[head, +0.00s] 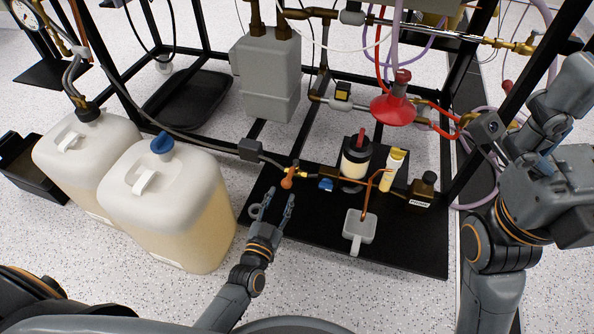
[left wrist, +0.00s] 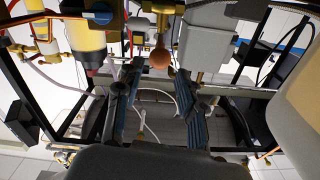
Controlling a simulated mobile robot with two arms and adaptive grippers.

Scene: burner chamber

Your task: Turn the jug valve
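A small valve with an orange handle (head: 288,181) sits on the line that runs from the jugs into the rig, at the back edge of the black base plate. My left gripper (head: 272,205) is open and empty, just in front of and below this handle, with its fingers pointing toward it. In the left wrist view the round orange-brown knob (left wrist: 160,57) shows beyond the two spread fingertips (left wrist: 155,72), apart from them. A white jug with a blue cap (head: 162,146) and a second white jug with a dark cap (head: 88,117) stand at left. My right arm is at the right edge; its fingers do not show.
The black frame (head: 330,130) surrounds the rig.

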